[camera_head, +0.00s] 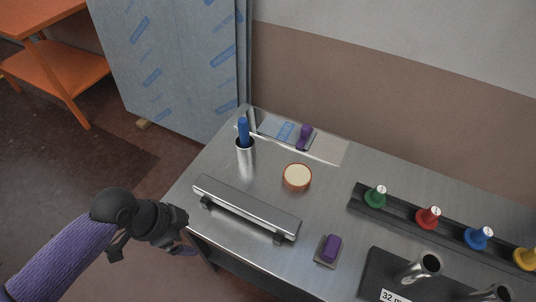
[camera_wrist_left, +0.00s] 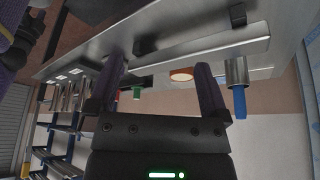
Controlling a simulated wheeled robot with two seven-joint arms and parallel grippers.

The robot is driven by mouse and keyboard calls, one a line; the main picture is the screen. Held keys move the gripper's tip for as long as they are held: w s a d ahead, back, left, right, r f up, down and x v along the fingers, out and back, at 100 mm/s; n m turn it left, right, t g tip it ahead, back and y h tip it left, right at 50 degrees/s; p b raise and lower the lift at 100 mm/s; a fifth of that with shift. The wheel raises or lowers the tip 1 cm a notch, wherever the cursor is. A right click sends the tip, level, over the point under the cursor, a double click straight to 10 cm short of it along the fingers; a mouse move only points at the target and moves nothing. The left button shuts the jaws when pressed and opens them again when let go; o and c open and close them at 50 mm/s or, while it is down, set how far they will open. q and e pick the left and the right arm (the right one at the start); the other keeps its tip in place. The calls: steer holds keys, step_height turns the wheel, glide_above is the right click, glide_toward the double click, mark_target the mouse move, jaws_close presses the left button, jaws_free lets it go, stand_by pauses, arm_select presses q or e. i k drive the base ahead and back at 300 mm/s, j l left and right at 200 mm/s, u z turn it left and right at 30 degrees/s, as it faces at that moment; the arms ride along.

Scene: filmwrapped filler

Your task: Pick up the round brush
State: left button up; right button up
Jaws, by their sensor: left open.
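A blue handle (camera_head: 243,131) stands upright in a metal cup (camera_head: 245,154) at the table's left back; its lower end is hidden, so I cannot tell whether it is the round brush. A round disc (camera_head: 297,177) with a cream top and brown rim lies on the table right of the cup. In the left wrist view, which appears upside down, the blue handle (camera_wrist_left: 240,103) and the disc (camera_wrist_left: 181,75) also show. My left gripper (camera_head: 186,236) is open and empty, off the table's left edge, apart from both. At that view's upper left, a dark part beside a purple sleeve may be my right gripper.
A long metal bar (camera_head: 246,207) lies between my left gripper and the disc. A purple-handled block (camera_head: 331,249) sits near the front. A dark rack (camera_head: 400,213) with coloured knobs is at right. A clear plate with another purple handle (camera_head: 304,137) lies at the back.

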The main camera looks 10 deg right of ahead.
mark_target(243, 124)
steer(key=i+j+z, duration=0.15)
steer(key=z, duration=0.2)
steer(key=i+j+z, duration=0.1)
steer(key=j+z, duration=0.6)
steer(key=i+l, duration=0.05)
